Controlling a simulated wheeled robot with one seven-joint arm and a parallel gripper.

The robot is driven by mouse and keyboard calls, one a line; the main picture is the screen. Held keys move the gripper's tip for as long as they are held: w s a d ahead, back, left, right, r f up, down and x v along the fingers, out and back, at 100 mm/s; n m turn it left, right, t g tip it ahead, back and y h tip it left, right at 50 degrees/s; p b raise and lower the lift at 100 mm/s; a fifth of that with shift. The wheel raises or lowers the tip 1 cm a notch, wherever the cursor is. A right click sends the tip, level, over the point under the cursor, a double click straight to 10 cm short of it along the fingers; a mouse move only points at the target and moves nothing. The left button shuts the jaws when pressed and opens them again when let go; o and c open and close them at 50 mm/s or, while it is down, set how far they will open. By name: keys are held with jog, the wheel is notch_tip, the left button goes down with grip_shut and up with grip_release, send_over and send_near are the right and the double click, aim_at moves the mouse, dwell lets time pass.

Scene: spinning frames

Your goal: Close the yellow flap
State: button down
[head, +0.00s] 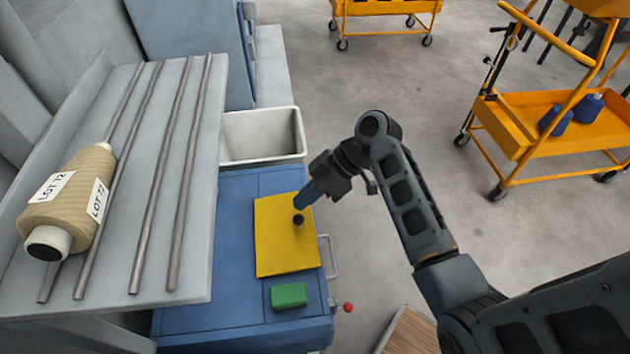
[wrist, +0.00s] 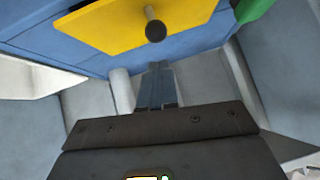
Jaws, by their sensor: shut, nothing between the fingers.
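The yellow flap (head: 280,245) is a flat panel at the blue cabinet's top, with a dark round knob (head: 299,219) near its right edge. I cannot tell for sure whether it lies flush or is slightly raised. In the wrist view the yellow flap (wrist: 110,28) is at the top, its knob (wrist: 155,31) pointing toward the camera. My gripper (head: 303,200) is shut and empty, its tips close to the knob on the far side in the head view. In the wrist view the gripper tips (wrist: 156,66) are just below the knob, with a visible gap.
A green block (head: 288,296) sits on the blue cabinet (head: 235,270) near the flap. A grey rack (head: 205,215) with rods and a yarn cone (head: 72,200) stands left. A white bin (head: 262,138) is behind. A red-tipped lever (head: 347,307) sticks out right. Orange carts (head: 520,125) stand farther off.

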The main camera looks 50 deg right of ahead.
aim_at(311, 222)
jog(key=shift+s+a+f, duration=0.15)
jog(key=shift+f, duration=0.95)
jog(key=shift+s+d+f+b, duration=0.2)
jog(key=shift+s+d+f, duration=0.05)
jog(key=shift+f, duration=0.25)
jog(key=shift+s+d+f+b, duration=0.15)
jog(key=shift+s+d+f, duration=0.05)
jog(key=shift+f, duration=0.3)
